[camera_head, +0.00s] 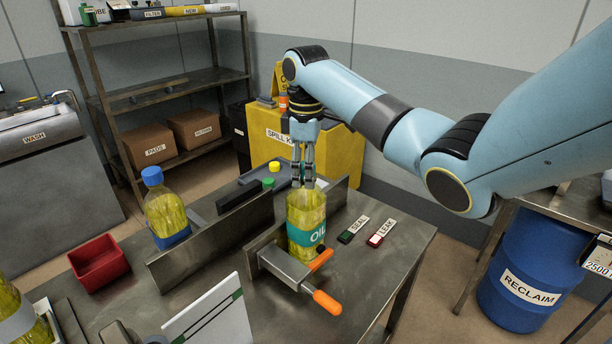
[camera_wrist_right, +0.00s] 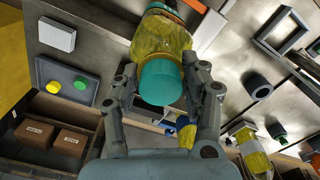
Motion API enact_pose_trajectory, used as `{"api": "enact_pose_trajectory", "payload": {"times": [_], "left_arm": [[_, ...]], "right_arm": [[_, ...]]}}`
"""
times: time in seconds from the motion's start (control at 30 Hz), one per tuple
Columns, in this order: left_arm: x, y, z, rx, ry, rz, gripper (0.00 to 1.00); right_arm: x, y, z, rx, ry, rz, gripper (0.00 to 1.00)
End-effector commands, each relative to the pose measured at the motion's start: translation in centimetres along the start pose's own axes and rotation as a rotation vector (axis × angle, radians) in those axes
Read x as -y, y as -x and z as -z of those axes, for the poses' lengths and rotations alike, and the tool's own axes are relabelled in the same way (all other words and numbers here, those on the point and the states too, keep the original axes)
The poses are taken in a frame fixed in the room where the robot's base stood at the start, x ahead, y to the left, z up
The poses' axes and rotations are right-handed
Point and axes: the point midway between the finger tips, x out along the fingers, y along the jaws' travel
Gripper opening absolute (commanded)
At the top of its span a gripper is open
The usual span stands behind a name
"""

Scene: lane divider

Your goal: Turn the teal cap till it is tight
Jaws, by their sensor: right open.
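A bottle of yellow oil (camera_head: 305,212) with a teal label stands upright in a metal clamp (camera_head: 285,268) with orange handles. Its teal cap (camera_wrist_right: 160,82) is on the bottle's top and shows clearly in the right wrist view. My right gripper (camera_head: 303,182) points down over the bottle's top. It is open, with one finger on each side of the cap, and a gap shows at least on the right side. In the head view the fingers largely hide the cap. My left gripper is not in view.
Upright metal dividers (camera_head: 215,238) cross the bench left of the clamp. A blue-capped bottle (camera_head: 165,212) and a red bin (camera_head: 98,262) stand further left. A tray (camera_head: 245,187) with yellow and green caps lies behind. SEAL and LEAK markers (camera_head: 376,239) lie at right.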

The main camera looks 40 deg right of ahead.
Motion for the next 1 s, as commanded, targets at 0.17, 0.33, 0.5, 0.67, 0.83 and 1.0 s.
{"api": "enact_pose_trajectory", "payload": {"times": [0.17,0.33,0.5,0.67,0.83,1.0], "left_arm": [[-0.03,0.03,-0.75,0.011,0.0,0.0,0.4],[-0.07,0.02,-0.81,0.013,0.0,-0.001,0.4],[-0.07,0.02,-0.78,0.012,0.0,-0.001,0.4],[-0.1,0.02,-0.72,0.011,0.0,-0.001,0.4],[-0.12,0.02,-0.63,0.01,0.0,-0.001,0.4],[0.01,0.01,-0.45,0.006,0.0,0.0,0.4]], "right_arm": [[0.02,0.01,0.0,0.0,0.0,0.001,0.25],[0.04,0.01,0.01,0.0,0.0,0.001,0.18],[0.05,-0.01,0.02,0.0,-0.102,0.001,0.18],[0.05,0.0,0.02,0.0,-0.093,0.001,0.57],[0.03,0.0,0.01,0.0,-0.092,0.001,0.64],[0.0,0.22,0.02,-0.001,-0.092,0.0,0.64]]}}
